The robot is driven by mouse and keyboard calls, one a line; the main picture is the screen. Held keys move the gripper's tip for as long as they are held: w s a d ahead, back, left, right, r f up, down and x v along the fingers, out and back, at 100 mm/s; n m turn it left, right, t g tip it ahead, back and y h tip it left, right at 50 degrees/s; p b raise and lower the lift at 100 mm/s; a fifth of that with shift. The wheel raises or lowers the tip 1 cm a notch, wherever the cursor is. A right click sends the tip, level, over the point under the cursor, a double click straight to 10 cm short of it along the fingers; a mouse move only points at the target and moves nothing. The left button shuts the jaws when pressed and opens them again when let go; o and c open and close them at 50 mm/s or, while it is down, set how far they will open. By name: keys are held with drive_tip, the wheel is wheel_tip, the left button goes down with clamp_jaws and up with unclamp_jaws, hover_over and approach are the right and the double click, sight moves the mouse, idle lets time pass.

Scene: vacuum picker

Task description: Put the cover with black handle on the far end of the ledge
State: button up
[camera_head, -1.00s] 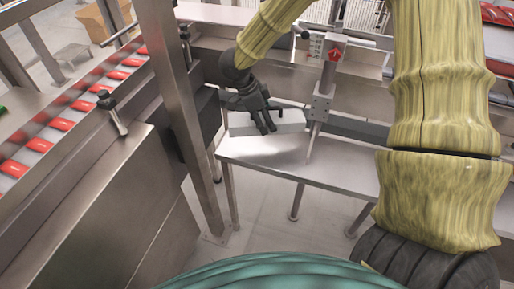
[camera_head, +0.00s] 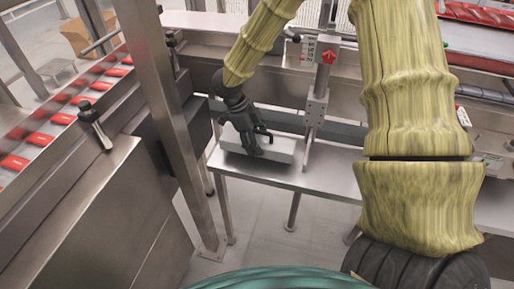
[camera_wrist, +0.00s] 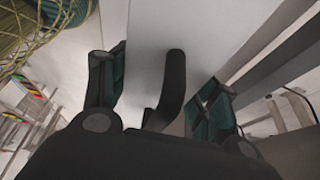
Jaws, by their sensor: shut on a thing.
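The cover (camera_head: 284,151) is a flat, pale grey box-like piece with a black handle. It is at the left end of the grey metal ledge (camera_head: 335,184), close to the upright post; I cannot tell whether it rests on the ledge or hangs just above it. My gripper (camera_head: 256,146) is shut on the cover at its handle, coming from above. In the wrist view, the black handle (camera_wrist: 174,85) runs between the two dark green finger pads, and the cover's pale top (camera_wrist: 205,25) fills the space beyond. The gripper hides part of the handle in the head view.
An upright metal post with a red knob (camera_head: 328,57) stands just right of the cover. A tall steel frame post (camera_head: 165,110) stands left of the ledge. A conveyor with red packs (camera_head: 62,118) runs at the left. The ledge is bare in front of the post.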

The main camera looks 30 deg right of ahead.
drive_tip(key=shift+f, duration=1.6)
drive_tip(key=o, duration=1.3)
drive_tip(key=shift+f, duration=0.1)
drive_tip(key=shift+c, duration=0.2)
drive_tip(key=v, duration=1.2)
